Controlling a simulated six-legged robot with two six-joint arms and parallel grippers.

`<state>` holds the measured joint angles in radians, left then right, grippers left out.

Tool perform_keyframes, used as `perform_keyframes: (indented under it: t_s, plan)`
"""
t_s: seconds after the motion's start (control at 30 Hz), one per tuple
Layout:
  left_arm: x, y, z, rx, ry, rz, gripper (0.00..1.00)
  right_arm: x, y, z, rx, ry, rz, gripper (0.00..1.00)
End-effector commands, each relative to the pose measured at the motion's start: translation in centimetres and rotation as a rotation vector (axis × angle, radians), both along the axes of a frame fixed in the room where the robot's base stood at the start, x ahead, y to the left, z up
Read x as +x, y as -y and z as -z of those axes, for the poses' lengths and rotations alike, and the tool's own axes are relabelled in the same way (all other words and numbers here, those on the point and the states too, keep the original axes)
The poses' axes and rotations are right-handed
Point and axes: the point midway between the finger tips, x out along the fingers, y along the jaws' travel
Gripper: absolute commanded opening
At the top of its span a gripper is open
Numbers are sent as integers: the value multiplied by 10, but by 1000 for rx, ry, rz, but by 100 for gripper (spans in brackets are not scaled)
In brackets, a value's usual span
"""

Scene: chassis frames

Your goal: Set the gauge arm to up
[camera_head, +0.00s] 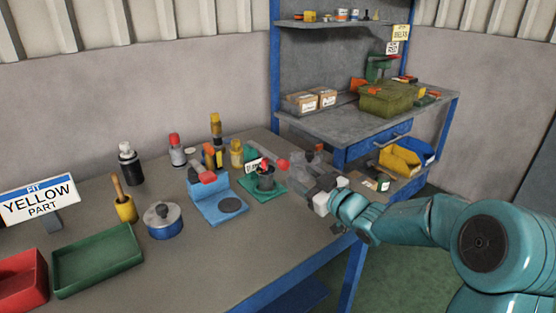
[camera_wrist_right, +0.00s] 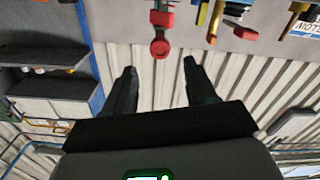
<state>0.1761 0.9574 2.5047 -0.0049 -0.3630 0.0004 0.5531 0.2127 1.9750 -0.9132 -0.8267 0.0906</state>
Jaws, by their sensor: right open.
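A green-based fixture (camera_head: 271,188) stands near the right end of the workbench, with a dark round cup and a small white label whose text I cannot read. A short arm with a red knob (camera_head: 283,163) sticks out at its upper right, seemingly the gauge arm. My right gripper (camera_head: 304,172) is just right of this fixture, reaching in from the right. In the wrist view my right gripper (camera_wrist_right: 160,65) is open and empty. My left gripper is not seen.
Left of the fixture stands a blue fixture (camera_head: 213,205) with a red-ended lever. Several bottles, a blue pot (camera_head: 163,226), a green tray (camera_head: 97,262) and a red bin (camera_head: 20,283) are on the workbench (camera_head: 215,265). Its front middle is clear.

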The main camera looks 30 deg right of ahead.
Motion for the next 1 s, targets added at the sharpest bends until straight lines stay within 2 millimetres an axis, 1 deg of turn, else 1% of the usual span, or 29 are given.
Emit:
perform_keyframes:
  t_s: [0.03, 0.2, 0.3, 0.4, 0.5, 0.6, 0.87, 0.9, 0.97, 1.0]
  plan:
    - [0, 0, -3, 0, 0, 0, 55, 13, -2, -1, 0, 1, -3, 56]
    - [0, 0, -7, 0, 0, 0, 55, 54, -5, -1, 1, 1, -4, 56]
    - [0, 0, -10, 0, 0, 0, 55, 74, -6, -1, 0, 1, -4, 56]
    - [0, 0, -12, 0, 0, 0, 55, 89, -7, 0, 1, -1, -4, 56]
    - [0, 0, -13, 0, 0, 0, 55, 99, -7, 0, 1, 0, -4, 56]
    - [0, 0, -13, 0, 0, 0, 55, 104, -7, 0, 0, 0, -4, 56]
    - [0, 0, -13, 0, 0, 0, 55, 105, -7, 0, 1, 0, -4, 56]
    - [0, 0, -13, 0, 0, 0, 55, 105, -7, 0, 1, 0, -4, 43]
    - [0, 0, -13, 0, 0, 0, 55, 105, -7, 0, 1, 0, -4, 24]
    - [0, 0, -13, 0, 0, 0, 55, 105, -7, 0, 0, 0, -4, 11]
